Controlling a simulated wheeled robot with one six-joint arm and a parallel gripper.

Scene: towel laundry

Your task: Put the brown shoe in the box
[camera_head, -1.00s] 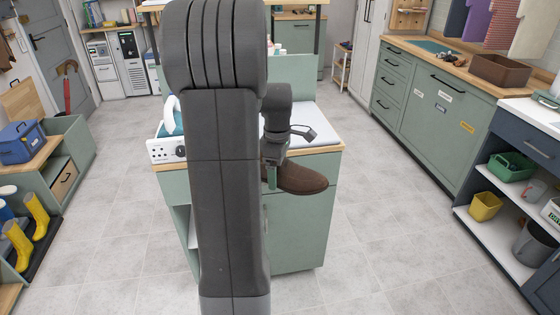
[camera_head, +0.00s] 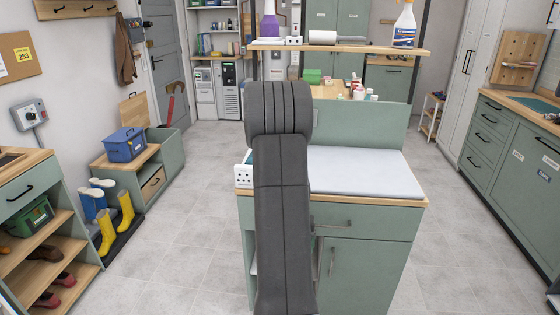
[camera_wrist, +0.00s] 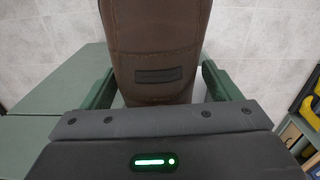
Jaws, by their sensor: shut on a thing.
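The brown shoe (camera_wrist: 157,35) fills the upper middle of the wrist view, with a small dark label on it. My gripper (camera_wrist: 158,84) is shut on it, one green finger on each side. In the head view the gripper and held shoe are hidden behind my arm. A blue lidded box (camera_head: 125,146) stands on a wooden-topped bench at the left. I cannot tell whether this is the task's box.
A shoe rack (camera_head: 70,282) at left holds brown and red shoes. Yellow boots (camera_head: 126,210) stand on a dark mat. A green cabinet with a pale padded top (camera_head: 360,172) is directly ahead. Grey tiled floor (camera_head: 180,240) is free between the bench and cabinet.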

